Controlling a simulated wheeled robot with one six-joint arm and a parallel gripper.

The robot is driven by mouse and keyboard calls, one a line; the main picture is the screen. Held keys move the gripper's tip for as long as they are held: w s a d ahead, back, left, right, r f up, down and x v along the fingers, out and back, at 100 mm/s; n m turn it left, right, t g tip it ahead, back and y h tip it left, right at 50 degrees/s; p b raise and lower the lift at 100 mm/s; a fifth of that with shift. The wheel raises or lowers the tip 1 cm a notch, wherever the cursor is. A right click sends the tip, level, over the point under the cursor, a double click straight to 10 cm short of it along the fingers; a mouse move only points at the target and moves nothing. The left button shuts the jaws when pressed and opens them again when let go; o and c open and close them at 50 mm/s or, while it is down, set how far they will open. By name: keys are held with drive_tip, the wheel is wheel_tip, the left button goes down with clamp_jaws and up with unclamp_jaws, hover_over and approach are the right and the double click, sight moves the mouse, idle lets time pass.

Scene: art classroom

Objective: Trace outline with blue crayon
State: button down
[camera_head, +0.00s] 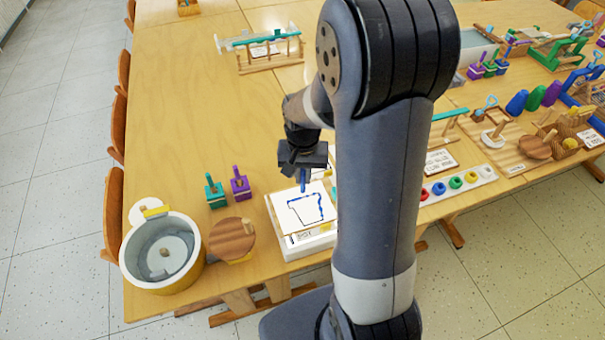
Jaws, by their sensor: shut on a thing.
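My gripper (303,167) points down above the white sheet and is shut on the blue crayon (303,184). The crayon is upright, with its tip near the top edge of the drawn outline; I cannot tell whether the tip touches the sheet. The sheet (298,232) lies on a white and wooden stand (308,246). It bears a bucket-shaped outline (290,208) in dark line, with bright blue strokes along its top and right side. My arm hides what is just right of the sheet.
A round wooden lid (231,238) and a grey-and-yellow tub (166,272) stand left of the sheet. Teal (215,192) and purple (240,185) handled blocks stand behind them. Paint pots (456,183) and wooden items are on the right.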

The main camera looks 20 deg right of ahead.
sight(303, 191)
drive_tip(key=shift+f+b, duration=1.25)
drive_tip(key=shift+f, duration=0.35)
drive_tip(key=shift+r, duration=0.15)
idle(0.5)
drive_tip(key=shift+r+p, duration=1.7)
drive_tip(key=shift+r, duration=0.3)
drive_tip(key=shift+f, duration=0.1)
drive_tip(key=shift+d+f+b, duration=0.25)
drive_tip(key=shift+d, duration=0.3)
drive_tip(key=shift+d+f+b, duration=0.2)
drive_tip(key=shift+d+b, duration=0.05)
drive_tip(key=shift+d, duration=0.25)
drive_tip(key=shift+f+b, duration=1.2)
drive_tip(key=shift+f, duration=0.35)
drive_tip(key=shift+r, duration=0.1)
